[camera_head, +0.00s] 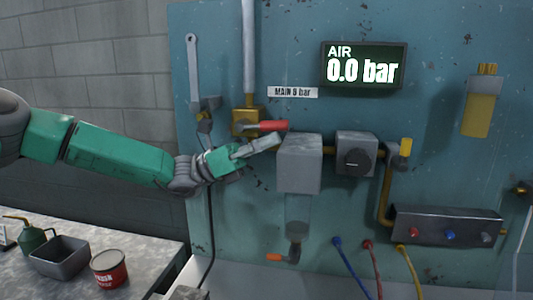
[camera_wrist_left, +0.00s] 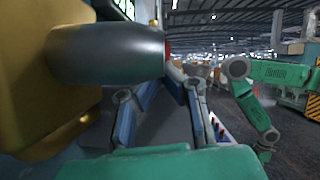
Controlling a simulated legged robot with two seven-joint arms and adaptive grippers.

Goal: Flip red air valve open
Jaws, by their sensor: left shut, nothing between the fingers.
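The red valve handle (camera_head: 268,126) lies nearly level, pointing right from the brass valve body (camera_head: 243,122) under the vertical pipe. My left gripper (camera_head: 276,140) is shut and empty, its tips just below the red handle, near the top left of the grey box. I cannot tell whether it touches the handle. In the left wrist view a brass body (camera_wrist_left: 45,90) and a dark grey cylinder (camera_wrist_left: 105,55) fill the upper left, very close. A small bit of red shows behind the cylinder. My right gripper does not show in the head view.
The grey box (camera_head: 299,165) stands out from the panel, right of the gripper. The display (camera_head: 363,66) reads AIR 0.0 bar. A regulator (camera_head: 355,155) and a manifold (camera_head: 446,226) are farther right. A bench at lower left holds a grey bin (camera_head: 60,257) and a red can (camera_head: 109,269).

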